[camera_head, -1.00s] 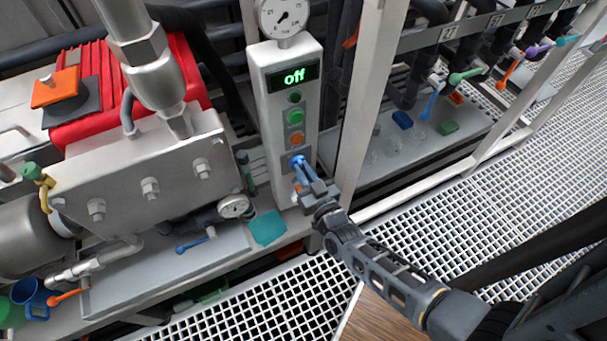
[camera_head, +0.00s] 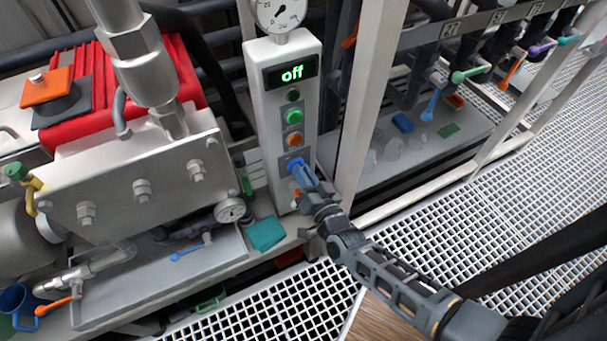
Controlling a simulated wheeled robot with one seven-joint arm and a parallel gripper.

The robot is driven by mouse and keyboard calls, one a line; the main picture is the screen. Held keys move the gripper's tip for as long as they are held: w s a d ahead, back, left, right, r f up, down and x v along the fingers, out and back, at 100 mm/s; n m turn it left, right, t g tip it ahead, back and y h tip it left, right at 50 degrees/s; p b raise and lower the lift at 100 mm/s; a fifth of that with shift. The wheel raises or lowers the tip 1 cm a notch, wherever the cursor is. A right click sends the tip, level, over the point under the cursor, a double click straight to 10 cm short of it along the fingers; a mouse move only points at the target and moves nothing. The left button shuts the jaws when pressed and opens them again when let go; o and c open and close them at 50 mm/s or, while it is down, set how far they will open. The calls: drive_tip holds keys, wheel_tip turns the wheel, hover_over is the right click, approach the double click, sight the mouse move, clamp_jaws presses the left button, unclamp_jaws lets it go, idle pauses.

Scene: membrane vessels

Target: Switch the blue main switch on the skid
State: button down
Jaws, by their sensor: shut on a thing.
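The skid's control post (camera_head: 278,118) is a light grey upright panel. The blue main switch (camera_head: 297,164) sits low on the panel's front, below the green button (camera_head: 294,117) and the orange button (camera_head: 295,140). My gripper (camera_head: 304,178) is at the blue switch, reaching from the lower right, and is shut on it. The fingers hide the lower part of the switch and part of an orange item just below it.
A pressure gauge (camera_head: 283,12) tops the post. A steel block (camera_head: 150,180) and a small gauge (camera_head: 229,210) are at the left. A teal cloth (camera_head: 265,233) lies by the post's foot.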

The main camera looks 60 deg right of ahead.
idle(0.3)
drive_tip(key=c, duration=1.1)
unclamp_jaws()
drive_tip(key=shift+c, duration=0.2)
drive_tip(key=v, duration=0.7)
drive_tip(key=shift+s+a+b, duration=0.2)
drive_tip(key=shift+s+b, duration=0.1)
drive_tip(key=shift+s, duration=0.05)
drive_tip(key=s+a+r+n+y, duration=0.5)
drive_tip(key=s+a+r+n, duration=0.1)
drive_tip(key=r, duration=0.5)
drive_tip(key=s+a+r+n+y, duration=0.5)
drive_tip(key=s+a+r+n, duration=0.2)
drive_tip(key=s+r, duration=0.3)
wheel_tip(320, 180, up, 2)
drive_tip(key=shift+a+r, duration=0.2)
drive_tip(key=shift+a, duration=0.6)
